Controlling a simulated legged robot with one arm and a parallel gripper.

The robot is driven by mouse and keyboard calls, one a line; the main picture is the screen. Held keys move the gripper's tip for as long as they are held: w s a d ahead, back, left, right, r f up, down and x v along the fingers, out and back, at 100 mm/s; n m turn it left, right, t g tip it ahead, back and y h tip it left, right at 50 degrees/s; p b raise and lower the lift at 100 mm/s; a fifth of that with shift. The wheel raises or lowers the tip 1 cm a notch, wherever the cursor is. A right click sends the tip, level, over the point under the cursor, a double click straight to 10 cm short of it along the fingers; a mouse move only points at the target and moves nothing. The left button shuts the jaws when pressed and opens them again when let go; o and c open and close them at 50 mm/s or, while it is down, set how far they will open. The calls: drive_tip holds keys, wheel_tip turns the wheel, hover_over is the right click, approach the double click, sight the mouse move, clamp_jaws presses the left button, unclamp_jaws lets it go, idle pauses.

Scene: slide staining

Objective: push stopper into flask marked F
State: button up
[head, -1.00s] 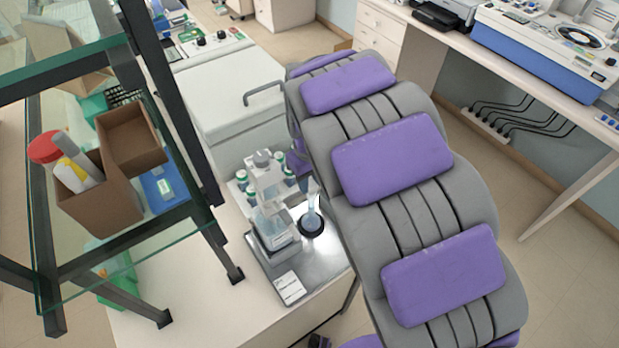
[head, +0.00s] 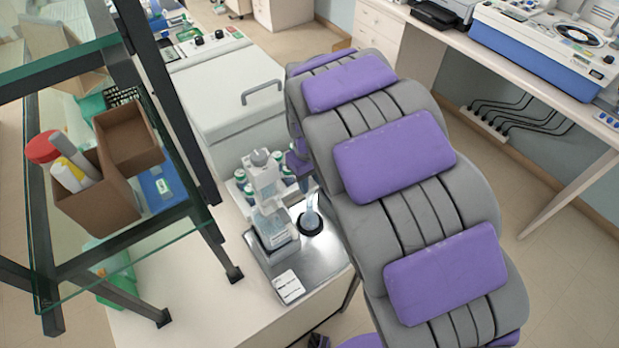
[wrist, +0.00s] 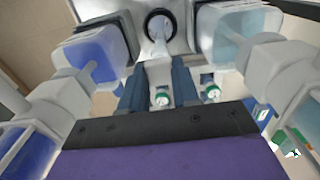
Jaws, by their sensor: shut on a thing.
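A small clear flask (head: 311,218) stands upright in a dark ring on the steel tray (head: 272,269), beside my arm. In the wrist view the flask (wrist: 159,28) is seen from above, beyond my fingertips. No letter F can be read on it. My gripper (wrist: 159,66) has its two blue fingers a little apart, closed on the small stopper, which is pale and hardly distinguishable from the flask's neck. The fingertips are in line with the neck; I cannot tell whether the stopper touches it. In the head view my arm hides the gripper and stopper.
A clear wash bottle (head: 272,222) stands just left of the flask. In the wrist view, bottles with blue liquid (wrist: 93,55) and pale liquid (wrist: 240,35) flank the fingers closely. Green-and-white capped vials (head: 243,177) stand behind. A glass shelf rack fills the left.

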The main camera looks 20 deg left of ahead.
drive_tip(key=shift+f, duration=0.65)
idle(1.2)
drive_tip(key=o, duration=1.1)
drive_tip(key=shift+o, duration=0.2)
drive_tip(key=o, duration=0.3)
drive_tip(key=shift+o, duration=0.2)
drive_tip(key=shift+r+p, duration=0.95)
drive_tip(key=shift+r, duration=2.05)
drive_tip(key=shift+c, duration=0.3)
clamp_jaws()
